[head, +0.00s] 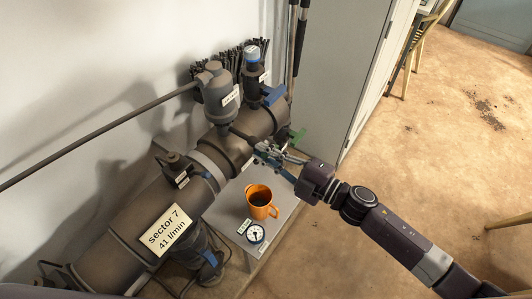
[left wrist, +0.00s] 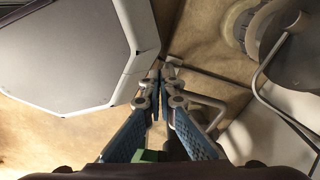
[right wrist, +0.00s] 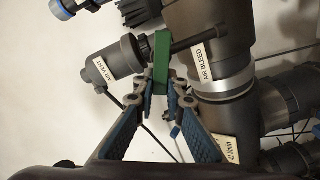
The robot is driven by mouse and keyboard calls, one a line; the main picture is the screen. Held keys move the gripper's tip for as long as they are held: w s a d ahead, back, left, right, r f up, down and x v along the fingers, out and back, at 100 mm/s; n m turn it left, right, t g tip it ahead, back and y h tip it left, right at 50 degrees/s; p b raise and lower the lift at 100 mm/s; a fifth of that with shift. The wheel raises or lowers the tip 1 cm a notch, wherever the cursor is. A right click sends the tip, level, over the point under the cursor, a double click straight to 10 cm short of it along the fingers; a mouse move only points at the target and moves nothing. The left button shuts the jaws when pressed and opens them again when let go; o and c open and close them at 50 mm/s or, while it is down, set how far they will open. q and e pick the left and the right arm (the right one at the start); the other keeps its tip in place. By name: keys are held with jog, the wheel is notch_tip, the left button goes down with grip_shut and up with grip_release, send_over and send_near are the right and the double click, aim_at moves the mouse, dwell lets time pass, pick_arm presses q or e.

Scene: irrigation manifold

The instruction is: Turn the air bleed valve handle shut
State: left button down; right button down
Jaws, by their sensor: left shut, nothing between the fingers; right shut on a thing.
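The green valve handle (right wrist: 161,62) shows in the right wrist view at the tips of my right gripper (right wrist: 165,90). The fingers are closed on its lower end, and its long side runs up the picture. A dark stem leads from it to the pipe labelled AIR BLEED (right wrist: 208,62). In the head view my right gripper (head: 263,152) reaches in from the right to the manifold, and its fingers partly hide the valve. A green piece (head: 297,138) shows just beyond them. My left gripper (left wrist: 162,70) is shut and empty above the floor.
The grey air vent (right wrist: 110,62) sits beside the handle. A blue handle (head: 272,95) is farther back on the manifold (head: 125,215). Below the right gripper, an orange mug (head: 259,203) and a gauge (head: 256,234) stand on a low grey stand (head: 228,218).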

jog(key=n+b, duration=0.1)
jog(key=n, duration=0.1)
jog(key=f+n+b, duration=0.1)
jog(key=n, duration=0.1)
jog(key=shift+s+f+n, duration=0.15)
jog(key=shift+n, duration=0.25)
dwell(0.4)
jog(key=c, duration=2)
grip_release()
jog(key=shift+o, duration=0.2)
jog(key=v, duration=1.2)
